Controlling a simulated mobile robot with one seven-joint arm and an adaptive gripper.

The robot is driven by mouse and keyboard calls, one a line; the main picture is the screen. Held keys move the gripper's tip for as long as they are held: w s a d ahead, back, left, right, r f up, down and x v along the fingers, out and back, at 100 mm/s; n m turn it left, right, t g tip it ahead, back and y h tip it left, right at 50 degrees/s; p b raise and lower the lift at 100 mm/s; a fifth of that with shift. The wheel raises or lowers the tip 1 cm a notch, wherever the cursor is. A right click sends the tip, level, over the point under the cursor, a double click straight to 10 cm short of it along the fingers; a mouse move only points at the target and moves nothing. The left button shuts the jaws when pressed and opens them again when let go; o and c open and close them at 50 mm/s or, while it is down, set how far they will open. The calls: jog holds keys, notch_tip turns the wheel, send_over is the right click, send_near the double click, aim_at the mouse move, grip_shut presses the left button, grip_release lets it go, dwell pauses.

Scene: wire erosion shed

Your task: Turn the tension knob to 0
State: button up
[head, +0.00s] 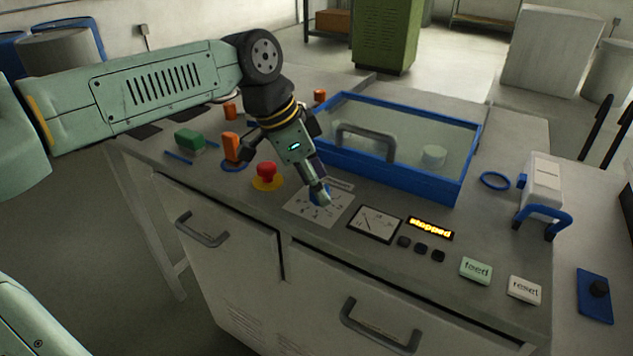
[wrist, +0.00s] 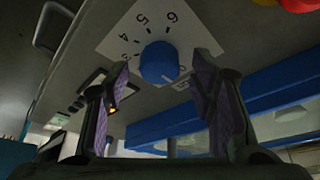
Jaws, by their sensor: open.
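The tension knob is a round blue knob (wrist: 159,63) on a white dial plate (wrist: 125,35) with black numbers; 3, 4, 5 and 6 can be read in the wrist view. In the head view the dial plate (head: 303,209) lies on the bench top, and the knob (head: 314,197) is largely hidden by my gripper (head: 322,193). My gripper (wrist: 161,65) is open, with one finger on each side of the knob in the wrist view. I cannot tell whether the fingers touch it.
A red stop button (head: 266,170) on a yellow base is left of the dial. A meter (head: 375,223) and an amber display reading "stopped" (head: 431,228) are to its right. The blue-framed tank (head: 395,180) is behind. Feed (head: 476,270) and reset (head: 525,289) buttons are farther right.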

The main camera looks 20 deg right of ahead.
jog(key=v, duration=1.1)
jog(key=shift+r, duration=0.3)
